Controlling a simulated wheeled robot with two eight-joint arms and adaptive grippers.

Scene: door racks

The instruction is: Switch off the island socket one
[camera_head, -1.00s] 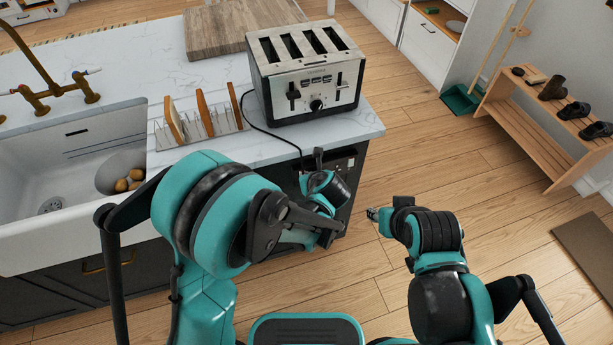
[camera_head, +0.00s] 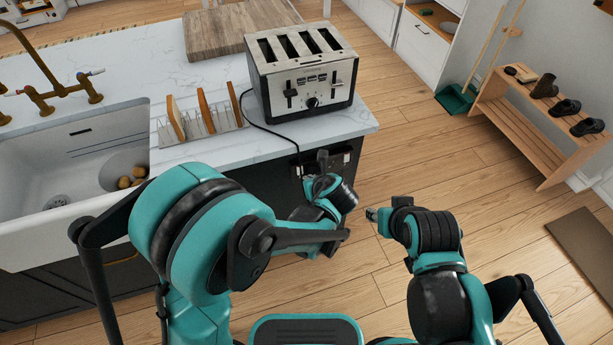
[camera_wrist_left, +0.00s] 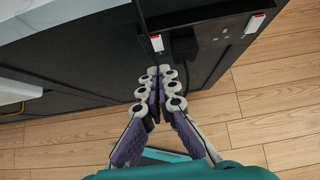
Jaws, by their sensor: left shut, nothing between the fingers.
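The island socket (camera_head: 342,164) is a dark panel on the end face of the kitchen island, below the worktop edge. In the left wrist view, the panel (camera_wrist_left: 208,26) has a white-and-red switch (camera_wrist_left: 157,43) at its left end and another switch (camera_wrist_left: 254,24) at its right. A black plug (camera_wrist_left: 185,46) sits beside the left switch. My left gripper (camera_wrist_left: 159,74) is shut and empty, its tips just below the left switch; contact is unclear. It also shows at the panel in the head view (camera_head: 322,160). My right gripper (camera_head: 373,214) is over the floor, its jaws unclear.
A toaster (camera_head: 304,72) stands on the worktop corner, its black cord (camera_head: 268,132) running over the edge towards the socket. The wooden floor (camera_head: 440,150) right of the island is clear up to a shoe rack (camera_head: 520,125).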

